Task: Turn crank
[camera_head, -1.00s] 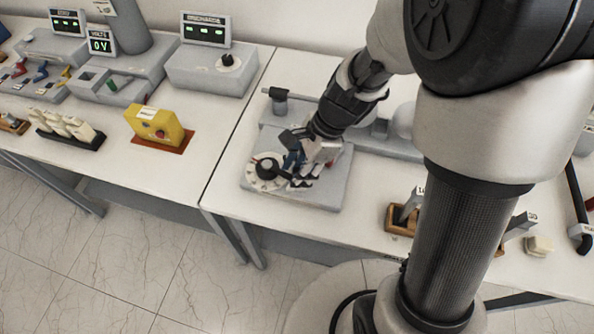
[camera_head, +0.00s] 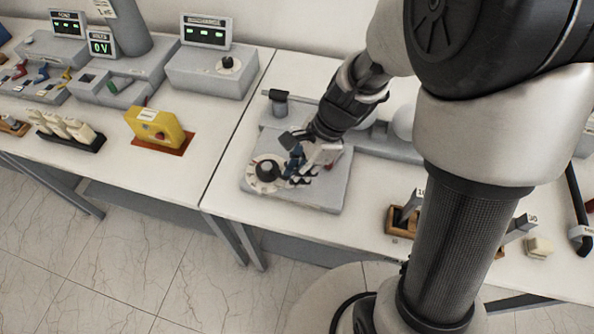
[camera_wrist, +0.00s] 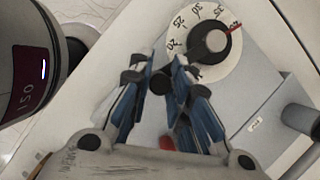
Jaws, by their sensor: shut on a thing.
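The crank's round white dial (camera_head: 258,187) sits on the left of a grey box (camera_head: 322,194) on the right table. Its dark hub (camera_head: 267,170) is at the dial's middle. In the wrist view the numbered dial (camera_wrist: 231,68) is at the top, with a dark hub (camera_wrist: 214,41) and a red pointer. My gripper (camera_head: 294,170) is just right of the hub, low over the box. In the wrist view its blue-lined fingers (camera_wrist: 161,74) close around a dark round crank handle (camera_wrist: 160,83). The fingers hide part of the handle and its link to the hub.
A yellow box (camera_head: 157,129) and a row of white insulators (camera_head: 67,127) stand on the left table. A grey unit with a display (camera_head: 212,68) is behind. Wooden-based switches (camera_head: 401,220) stand right of the grey box. My arm covers much of the right side.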

